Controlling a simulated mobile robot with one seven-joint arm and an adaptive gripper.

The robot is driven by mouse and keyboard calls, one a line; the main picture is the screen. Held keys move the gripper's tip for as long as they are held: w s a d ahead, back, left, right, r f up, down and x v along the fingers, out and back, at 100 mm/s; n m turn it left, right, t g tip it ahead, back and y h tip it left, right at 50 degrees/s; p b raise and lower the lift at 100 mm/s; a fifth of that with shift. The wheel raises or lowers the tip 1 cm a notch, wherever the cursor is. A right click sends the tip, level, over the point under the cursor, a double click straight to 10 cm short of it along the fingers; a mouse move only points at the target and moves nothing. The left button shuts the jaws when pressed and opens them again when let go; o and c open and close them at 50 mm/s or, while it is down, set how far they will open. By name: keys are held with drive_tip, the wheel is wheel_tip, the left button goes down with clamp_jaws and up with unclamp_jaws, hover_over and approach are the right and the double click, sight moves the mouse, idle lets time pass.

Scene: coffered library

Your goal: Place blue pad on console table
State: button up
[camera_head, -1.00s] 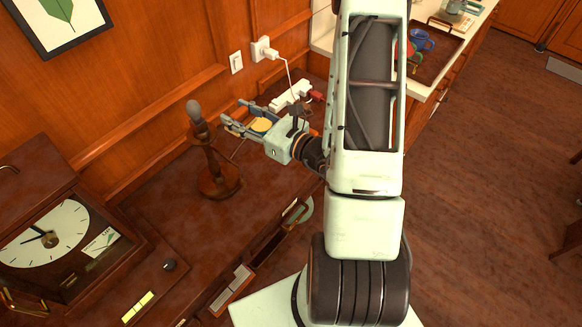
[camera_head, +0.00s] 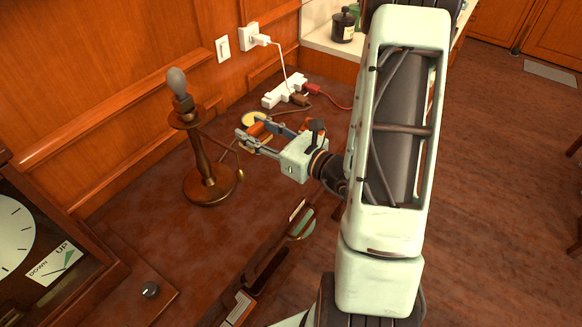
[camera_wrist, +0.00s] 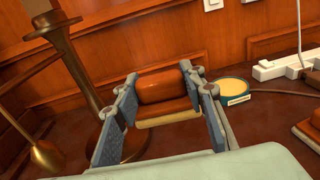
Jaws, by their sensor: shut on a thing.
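My gripper (camera_head: 250,139) is above the dark wooden table top (camera_head: 145,205), just right of the candlestick-like lamp. In the wrist view its fingers (camera_wrist: 160,83) are shut on an orange-brown block (camera_wrist: 162,86) with a yellowish lower edge. The block also shows between the fingers in the head view (camera_head: 257,129). Whether it touches the table I cannot tell. I see no plainly blue pad. A round tin (camera_wrist: 218,90) with a yellow top and a blue-green rim lies behind and right of the gripper; it also shows in the head view (camera_head: 252,118).
The brass lamp (camera_head: 207,182) stands close left of the fingers, with a thin side arm toward them. A white power strip (camera_head: 284,91) with cords lies behind right. A clock case (camera_head: 25,245) is at left. Bare table shows between lamp and clock.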

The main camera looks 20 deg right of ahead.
drive_tip(key=s+d+r+y, duration=0.1)
drive_tip(key=s+d+r, duration=0.2)
drive_tip(key=s+d, duration=0.9)
drive_tip(key=shift+s+d+n+g+b, duration=0.15)
drive_tip(key=shift+s+n+g+b, duration=0.25)
drive_tip(key=shift+s, duration=0.8)
drive_tip(key=w+a+f+b, duration=0.1)
drive_tip(key=w+f, duration=0.2)
drive_tip(key=w, duration=0.1)
drive_tip(key=w+a+f+b, duration=0.1)
drive_tip(key=w+f, duration=0.1)
drive_tip(key=w, duration=0.2)
drive_tip(key=w+a+f+b, duration=0.1)
drive_tip(key=w+f, duration=0.2)
drive_tip(key=w, duration=0.1)
drive_tip(key=shift+w+a+f, duration=0.2)
drive_tip(key=shift+a+f, duration=0.05)
drive_tip(key=shift+f, duration=0.1)
drive_tip(key=shift+w+a+f, duration=0.1)
drive_tip(key=shift+w+f, duration=0.25)
drive_tip(key=shift+f, duration=0.05)
drive_tip(key=shift+w+f+b, duration=0.25)
drive_tip(key=shift+f+b, duration=0.1)
drive_tip(key=shift+f, duration=1.15)
